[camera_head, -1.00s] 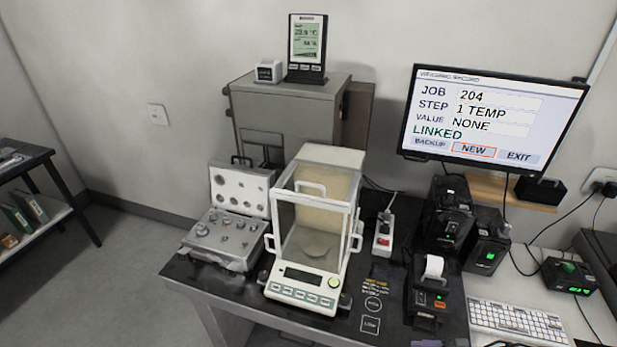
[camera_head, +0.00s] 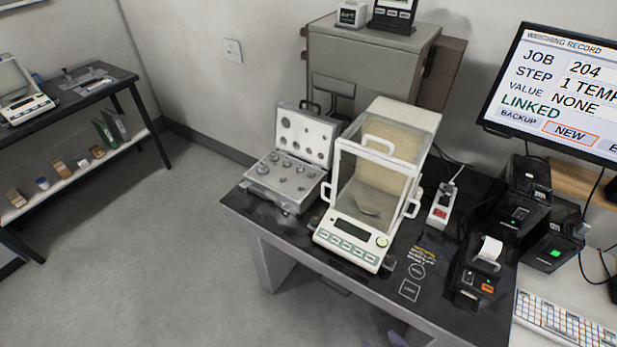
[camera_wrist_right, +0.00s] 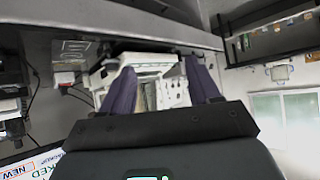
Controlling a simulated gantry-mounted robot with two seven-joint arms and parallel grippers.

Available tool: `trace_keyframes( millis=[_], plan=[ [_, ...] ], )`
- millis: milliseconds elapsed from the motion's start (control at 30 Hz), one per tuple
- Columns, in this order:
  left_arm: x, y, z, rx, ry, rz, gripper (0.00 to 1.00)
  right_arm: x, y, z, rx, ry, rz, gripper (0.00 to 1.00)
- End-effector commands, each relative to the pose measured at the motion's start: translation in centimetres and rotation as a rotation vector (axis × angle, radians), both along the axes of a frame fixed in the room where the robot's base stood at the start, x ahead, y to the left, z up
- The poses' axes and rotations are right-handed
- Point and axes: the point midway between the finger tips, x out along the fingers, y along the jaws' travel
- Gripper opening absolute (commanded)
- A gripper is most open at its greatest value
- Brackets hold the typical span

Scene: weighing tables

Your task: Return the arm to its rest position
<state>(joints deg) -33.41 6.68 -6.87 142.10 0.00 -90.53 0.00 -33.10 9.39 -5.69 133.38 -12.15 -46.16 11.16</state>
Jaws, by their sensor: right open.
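My right gripper (camera_wrist_right: 157,63) shows in the right wrist view, its two dark purple fingers apart with nothing held between them. Beyond them is the white balance, seen upside down. In the head view only a purple bit of the right gripper (camera_head: 397,339) shows at the bottom edge, in front of the table. My left gripper is in neither view. The glass-walled balance (camera_head: 375,180) stands on the dark weighing table (camera_head: 330,262), apart from the gripper.
An open weight case (camera_head: 285,185) lies left of the balance. A printer (camera_head: 477,275), a power strip (camera_head: 441,205), black boxes and a keyboard (camera_head: 565,322) are at the right. The monitor (camera_head: 560,90) reads "1 TEMP". A side table (camera_head: 90,95) stands left, with open floor between.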

Motion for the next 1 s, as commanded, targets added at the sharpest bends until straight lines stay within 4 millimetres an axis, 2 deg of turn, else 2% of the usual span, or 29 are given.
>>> trace_keyframes(
  millis=[33, 200, 400, 433, 467, 500, 667, 767, 1000],
  plan=[
    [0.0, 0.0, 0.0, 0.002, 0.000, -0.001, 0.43, -0.7, -0.5, 0.5, -0.018, 0.062, -0.040, 0.61],
    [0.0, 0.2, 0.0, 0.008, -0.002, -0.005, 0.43, -4.0, -2.5, 0.7, -0.093, 0.285, -0.111, 0.61],
    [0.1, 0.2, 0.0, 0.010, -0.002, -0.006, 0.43, -8.9, -4.4, -0.8, -0.182, 0.565, -0.110, 0.61],
    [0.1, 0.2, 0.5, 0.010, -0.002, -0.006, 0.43, -9.4, -4.4, -0.5, -0.203, 0.588, -0.088, 0.61],
    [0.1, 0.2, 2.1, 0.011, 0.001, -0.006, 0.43, -9.2, -4.4, 1.5, -0.199, 0.578, -0.092, 0.61],
    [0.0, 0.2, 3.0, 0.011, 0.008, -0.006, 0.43, -9.2, -4.4, 2.6, -0.198, 0.576, -0.092, 0.61],
    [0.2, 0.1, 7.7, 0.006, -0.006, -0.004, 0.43, -9.2, -4.4, 6.6, -0.199, 0.575, -0.093, 0.61],
    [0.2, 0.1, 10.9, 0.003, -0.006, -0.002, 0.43, -9.1, -4.4, 9.8, -0.199, 0.575, -0.093, 0.61],
    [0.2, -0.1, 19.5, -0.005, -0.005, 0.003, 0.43, -9.1, -4.4, 18.4, -0.198, 0.574, -0.093, 0.61]
  ],
)
